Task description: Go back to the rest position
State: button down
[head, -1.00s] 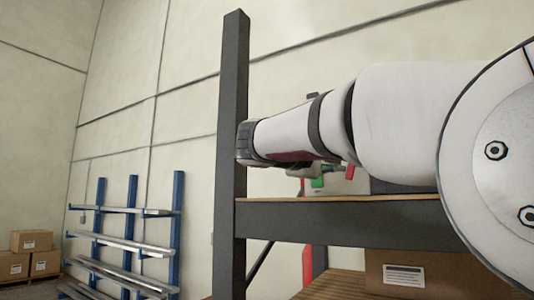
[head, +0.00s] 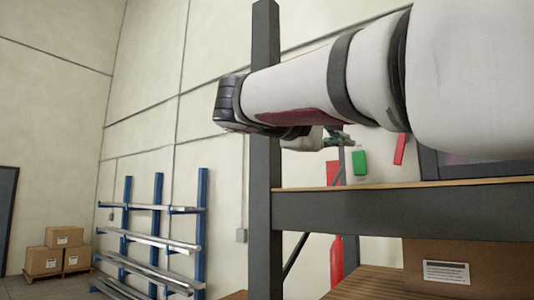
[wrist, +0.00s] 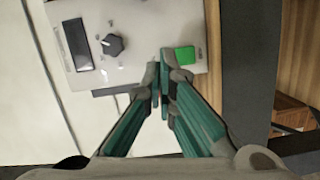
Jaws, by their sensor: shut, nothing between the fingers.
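Beyond the tips in the wrist view is a pale control box (wrist: 145,22) with a black knob (wrist: 112,45), a dark display (wrist: 77,45) and a green button (wrist: 185,56). I cannot tell the gap between the fingertips and the box. My arm stretches across the upper right of the head view, over the shelf.
A dark shelf post (head: 264,120) stands close by my arm. The shelf beam (head: 400,213) runs below the arm, with a cardboard box (head: 470,275) underneath. A blue rack (head: 158,225) with metal bars and stacked cartons (head: 63,238) stand at left. Green (head: 359,162) and red (head: 399,148) pieces show behind the arm.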

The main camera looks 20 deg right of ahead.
jog(key=shift+s+a+r, duration=0.1)
jog(key=shift+s+a, duration=0.2)
jog(key=shift+a, duration=0.2)
